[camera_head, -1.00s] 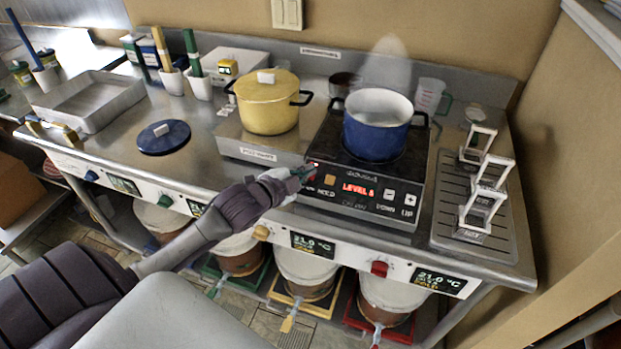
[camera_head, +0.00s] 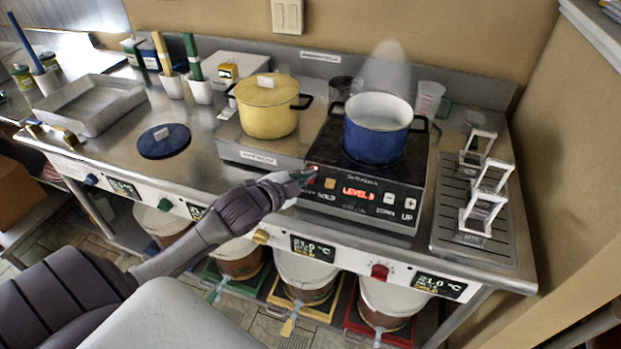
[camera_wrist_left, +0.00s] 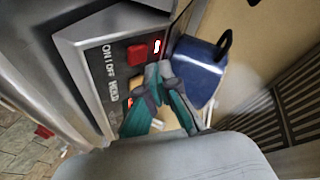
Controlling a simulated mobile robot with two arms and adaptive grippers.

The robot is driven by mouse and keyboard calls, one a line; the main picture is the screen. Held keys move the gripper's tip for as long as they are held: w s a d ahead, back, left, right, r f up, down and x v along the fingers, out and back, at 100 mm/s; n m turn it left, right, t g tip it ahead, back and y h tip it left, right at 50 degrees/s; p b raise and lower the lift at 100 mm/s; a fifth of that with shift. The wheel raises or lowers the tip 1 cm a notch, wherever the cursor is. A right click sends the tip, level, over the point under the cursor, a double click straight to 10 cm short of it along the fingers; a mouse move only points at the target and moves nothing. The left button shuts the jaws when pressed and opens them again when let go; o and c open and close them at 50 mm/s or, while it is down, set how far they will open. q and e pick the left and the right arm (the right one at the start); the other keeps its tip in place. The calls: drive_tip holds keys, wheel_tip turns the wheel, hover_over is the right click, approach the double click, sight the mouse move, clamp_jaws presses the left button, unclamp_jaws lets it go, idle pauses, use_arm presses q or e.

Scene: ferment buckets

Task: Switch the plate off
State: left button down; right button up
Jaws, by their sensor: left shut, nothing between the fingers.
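The black induction plate (camera_head: 345,196) stands on the steel counter with its display lit, reading a level. A blue pot (camera_head: 375,132) sits on it, with steam above. In the left wrist view the panel shows a red ON/OFF button (camera_wrist_left: 137,54), a small lit light (camera_wrist_left: 157,46) beside it, and the HOLD label. My left gripper (camera_head: 303,177) is at the panel's left end, shut and empty. Its fingertips also show in the left wrist view (camera_wrist_left: 158,72), close to the red button; I cannot tell whether they touch the panel. My right gripper is not in view.
A yellow pot (camera_head: 267,108) stands left of the plate, and a blue lid (camera_head: 164,140) lies farther left. A rack with several white frames (camera_head: 485,190) is at the right. Lidded buckets (camera_head: 306,270) stand below the counter front, which carries knobs and displays.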

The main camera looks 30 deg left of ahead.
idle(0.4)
use_arm(q)
drive_tip(key=shift+w+a+f, duration=0.1)
drive_tip(key=shift+w+f, duration=0.15)
drive_tip(key=shift+f, duration=0.15)
drive_tip(key=shift+w+f, duration=0.2)
drive_tip(key=shift+f, duration=0.2)
idle(0.6)
drive_tip(key=shift+s+r+p, duration=0.45)
drive_tip(key=shift+r+p, duration=0.35)
drive_tip(key=shift+p, duration=0.1)
